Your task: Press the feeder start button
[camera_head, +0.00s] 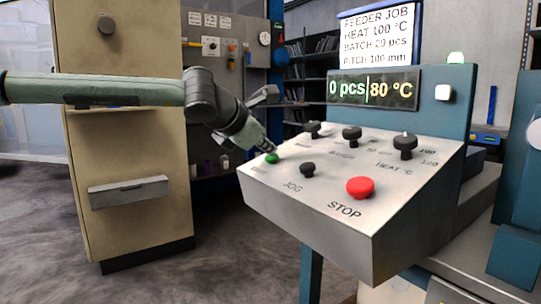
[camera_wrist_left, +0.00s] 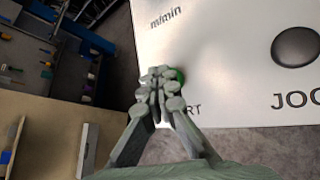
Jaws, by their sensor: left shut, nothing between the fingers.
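The green start button (camera_head: 271,158) sits at the left edge of the sloped control panel (camera_head: 310,205). My left gripper (camera_head: 268,147) is shut and empty, with its fingertips right at the button. In the left wrist view the fingertips (camera_wrist_left: 160,82) partly cover the green button (camera_wrist_left: 181,76), above a label ending in "RT". I cannot tell whether they touch it. The display (camera_head: 374,90) reads "0 pcs" and "80 °C". My right gripper is not in view.
A black JOG button (camera_head: 307,169) and red STOP button (camera_head: 360,187) are nearby on the panel. Three black knobs, one being the heat knob (camera_head: 404,146), line its back. A job board (camera_head: 379,36) stands behind. A beige cabinet (camera_head: 125,150) is at left.

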